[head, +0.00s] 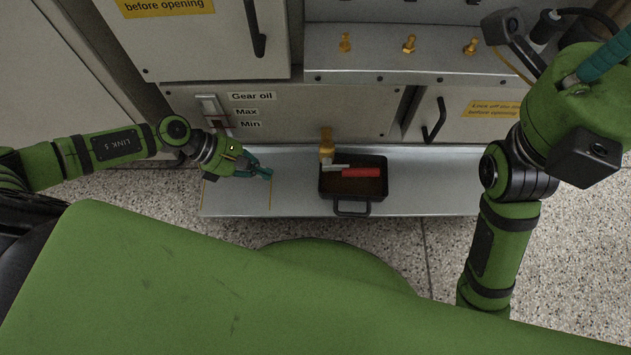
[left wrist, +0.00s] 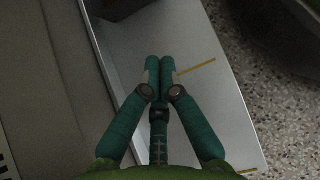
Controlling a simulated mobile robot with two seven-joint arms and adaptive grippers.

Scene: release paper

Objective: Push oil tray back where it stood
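The oil tray (head: 352,208) is a dark rectangular pan with a handle at its front edge. It stands on the grey metal shelf (head: 435,195) at the foot of the cabinet, below a brass tap (head: 326,147). A red-handled tool (head: 360,172) lies in it. My left gripper (head: 267,173) is over the shelf, left of the tray and apart from it. In the left wrist view its fingertips (left wrist: 160,63) are together with nothing between them. My right gripper (head: 606,54) shows only partly, at the upper right edge, far from the tray.
Thin yellow lines mark the shelf left of the tray, and show in the left wrist view (left wrist: 197,67). The cabinet front (head: 345,105) with a gauge (head: 211,108) rises behind. Brass fittings (head: 409,44) stand on a ledge above. The shelf right of the tray is clear.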

